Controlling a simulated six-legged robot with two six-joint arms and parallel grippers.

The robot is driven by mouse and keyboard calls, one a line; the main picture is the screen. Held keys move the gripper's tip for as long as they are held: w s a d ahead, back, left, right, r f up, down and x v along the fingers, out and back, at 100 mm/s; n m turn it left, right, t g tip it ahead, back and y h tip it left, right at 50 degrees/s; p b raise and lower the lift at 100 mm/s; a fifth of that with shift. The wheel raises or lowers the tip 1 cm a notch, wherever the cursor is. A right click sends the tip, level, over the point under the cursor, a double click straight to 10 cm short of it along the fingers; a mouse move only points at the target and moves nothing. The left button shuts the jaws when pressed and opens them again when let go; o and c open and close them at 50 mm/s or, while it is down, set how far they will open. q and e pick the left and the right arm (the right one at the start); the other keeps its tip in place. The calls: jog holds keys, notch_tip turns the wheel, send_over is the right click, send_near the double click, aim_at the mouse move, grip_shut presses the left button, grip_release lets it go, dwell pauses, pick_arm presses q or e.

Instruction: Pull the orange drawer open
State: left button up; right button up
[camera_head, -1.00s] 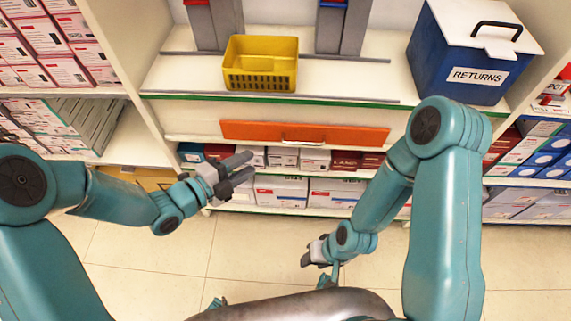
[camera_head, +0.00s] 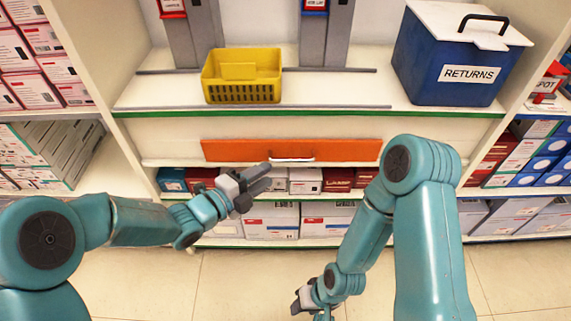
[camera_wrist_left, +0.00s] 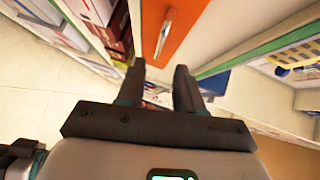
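The orange drawer (camera_head: 240,151) is a wide flat front under the counter, and it looks shut. Its pale bar handle (camera_head: 292,159) sits low at the middle of the front. In the left wrist view the drawer (camera_wrist_left: 182,24) and its handle (camera_wrist_left: 163,34) show beyond my fingertips. My left gripper (camera_head: 262,178) is in front of and a little below the drawer, left of the handle and apart from it. Its two fingers (camera_wrist_left: 160,75) are spread with nothing between them. My right gripper (camera_head: 302,299) hangs low near the floor, away from the drawer; its finger gap is unclear.
A yellow basket (camera_head: 241,77) and a blue returns box (camera_head: 447,60) with a white lid stand on the counter (camera_head: 340,92) above the drawer. Shelves of boxes (camera_head: 270,222) lie below it. The floor (camera_head: 235,285) in front is clear.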

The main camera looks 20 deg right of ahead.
aim_at(275, 150)
pick_arm(q)
jog(key=x, duration=0.8)
jog(key=shift+b, duration=0.35)
jog(key=shift+w, duration=0.1)
grip_shut()
